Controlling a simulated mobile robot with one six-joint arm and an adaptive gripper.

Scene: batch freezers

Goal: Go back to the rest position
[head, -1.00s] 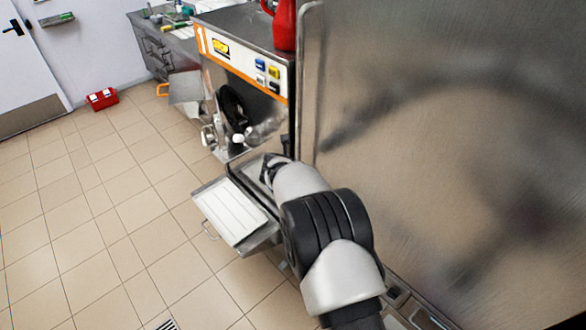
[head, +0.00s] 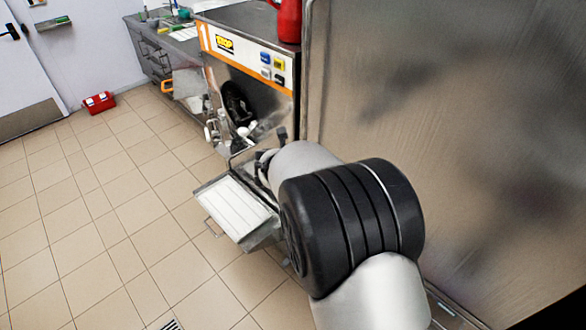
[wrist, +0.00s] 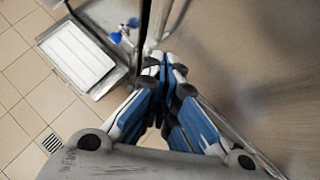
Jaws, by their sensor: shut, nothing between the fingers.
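My gripper (wrist: 160,78) shows in the wrist view with its blue-padded fingers together and nothing between them. It is beside the front edge of the batch freezer, close to the large steel wall on the right. In the head view my arm reaches forward from the lower right and hides most of the gripper. The batch freezer (head: 262,92) stands ahead, with an orange-edged panel marked 1 and STOP and a round dark opening. Its white ribbed shelf (head: 236,208) juts out at the front and also shows in the wrist view (wrist: 76,54).
A large steel wall (head: 460,120) stands close along my arm's right side. A red container (head: 290,22) is on the freezer top. A cluttered grey counter (head: 150,45) is behind. A red box (head: 99,102) lies on the floor. The tiled floor (head: 90,220) at left is clear.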

